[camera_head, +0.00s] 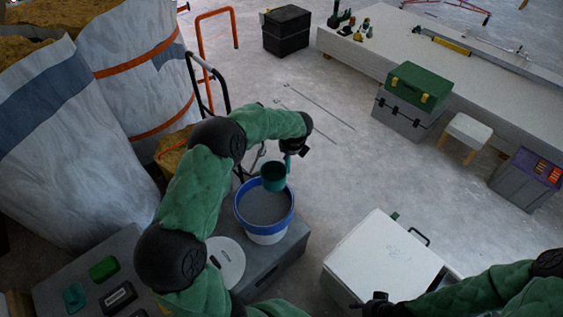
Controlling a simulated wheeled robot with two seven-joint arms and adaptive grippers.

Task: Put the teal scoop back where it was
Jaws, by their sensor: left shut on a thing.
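The teal scoop (274,178) hangs over the back part of a white bucket with a blue rim (241,216). My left gripper (290,155) is shut on the scoop's upright handle, with the cup below it. The bucket holds a grey, level material; whether the cup touches it is hard to tell. My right gripper (374,303) is small and dark at the bottom, beside a white box, and its jaws are not clear.
The bucket stands on a grey platform (290,248) beside a round white lid (226,262). A teal item (74,297) and a green item (104,268) lie on a grey surface at lower left. The white box (385,262) stands right of the bucket. Large sacks (75,140) crowd the left.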

